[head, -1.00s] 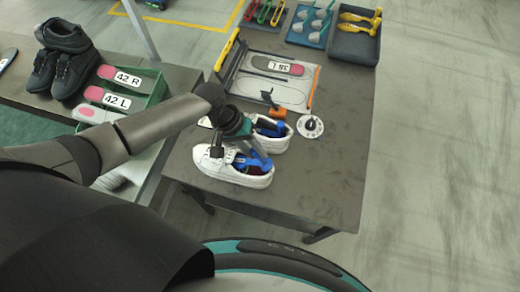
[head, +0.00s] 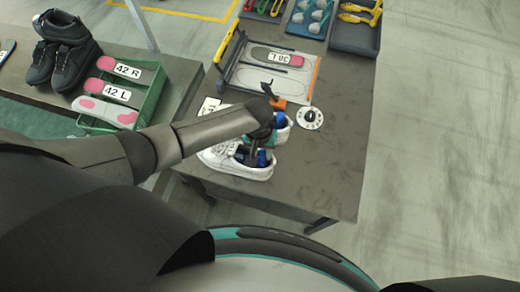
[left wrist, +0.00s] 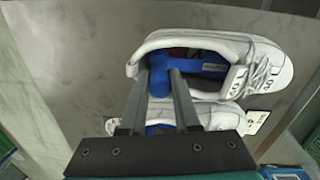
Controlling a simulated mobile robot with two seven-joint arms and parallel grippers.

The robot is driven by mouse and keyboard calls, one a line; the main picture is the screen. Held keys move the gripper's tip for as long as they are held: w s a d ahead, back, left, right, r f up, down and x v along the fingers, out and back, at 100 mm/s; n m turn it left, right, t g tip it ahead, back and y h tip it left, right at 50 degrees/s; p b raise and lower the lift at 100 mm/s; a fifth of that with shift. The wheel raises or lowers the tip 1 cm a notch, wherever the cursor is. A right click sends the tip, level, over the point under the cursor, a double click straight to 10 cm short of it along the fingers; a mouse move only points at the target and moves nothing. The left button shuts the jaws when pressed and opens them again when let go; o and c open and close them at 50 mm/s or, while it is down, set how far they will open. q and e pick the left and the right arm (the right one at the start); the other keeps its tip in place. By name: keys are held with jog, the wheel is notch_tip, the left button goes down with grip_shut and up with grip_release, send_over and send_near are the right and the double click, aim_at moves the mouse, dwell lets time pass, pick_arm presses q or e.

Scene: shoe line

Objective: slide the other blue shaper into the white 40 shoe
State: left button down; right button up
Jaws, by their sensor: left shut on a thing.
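Two white shoes lie side by side on the grey table. The nearer white shoe (head: 222,160) has its toe to the left; in the left wrist view (left wrist: 265,62) its toe is at right. My left gripper (left wrist: 160,76) is shut on a blue shaper (left wrist: 203,67), which sits in that shoe's opening, partly hidden by the fingers. In the head view the gripper (head: 256,160) points down at the shoe's heel end. The farther white shoe (left wrist: 215,116) has blue inside it, mostly hidden by the arm and fingers. My right gripper is out of view.
Behind the shoes are a board with an insole (head: 275,57), an orange-based tool (head: 277,102) and a round white dial (head: 310,117). A green crate (head: 150,105) with insoles and black boots (head: 60,50) stand at left. The table's right side is clear.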

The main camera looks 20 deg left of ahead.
pick_arm(q)
jog(key=shift+d+f, duration=0.1)
jog(key=shift+f, duration=0.1)
jog(key=c, duration=0.6)
grip_release()
jog(key=shift+o, duration=0.2)
jog(key=shift+r, duration=0.1)
jog(key=shift+r+p, duration=1.4)
jog(key=shift+p, duration=0.4)
